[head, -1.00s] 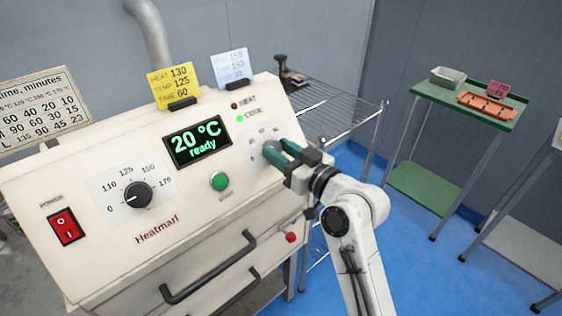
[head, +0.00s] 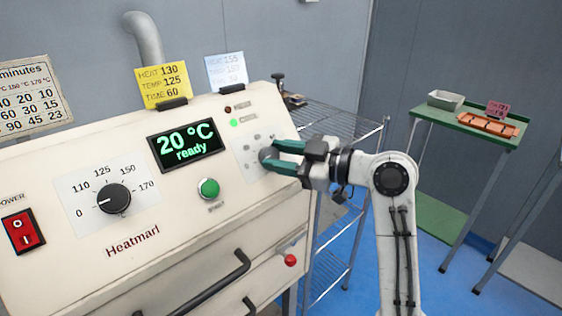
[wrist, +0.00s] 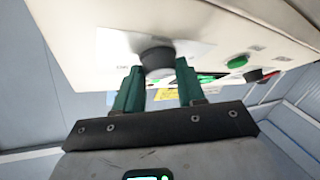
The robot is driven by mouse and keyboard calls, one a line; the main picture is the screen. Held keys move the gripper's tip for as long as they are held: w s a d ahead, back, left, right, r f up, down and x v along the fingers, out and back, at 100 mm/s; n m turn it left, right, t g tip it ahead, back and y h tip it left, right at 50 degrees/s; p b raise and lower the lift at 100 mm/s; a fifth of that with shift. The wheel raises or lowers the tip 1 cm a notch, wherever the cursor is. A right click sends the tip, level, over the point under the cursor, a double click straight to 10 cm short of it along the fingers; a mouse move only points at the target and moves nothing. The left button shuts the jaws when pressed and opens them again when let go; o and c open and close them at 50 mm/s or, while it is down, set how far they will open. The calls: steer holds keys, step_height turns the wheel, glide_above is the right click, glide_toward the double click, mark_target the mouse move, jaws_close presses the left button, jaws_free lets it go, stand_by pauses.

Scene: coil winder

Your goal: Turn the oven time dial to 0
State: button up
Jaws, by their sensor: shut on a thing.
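The oven (head: 190,255) is a cream box with a sloped front panel. In the wrist view the fingers (wrist: 158,82) flank the dark knob. The scale marks around the dial are too small and partly hidden, so its setting cannot be read. The display (head: 187,145) reads 20 °C, ready.
The temperature dial (head: 114,198) points near 0. A green button (head: 209,188), a red power switch (head: 23,231) and door handles (head: 200,288) are on the oven front. A wire rack (head: 340,135) stands behind my gripper; a green table (head: 465,125) is at right.

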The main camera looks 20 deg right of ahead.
stand_by(0.4)
steer(key=o, duration=1.1)
steer(key=shift+c, duration=0.2)
steer(key=v, duration=1)
steer(key=shift+s+d, duration=0.25)
steer(key=shift+s, duration=0.05)
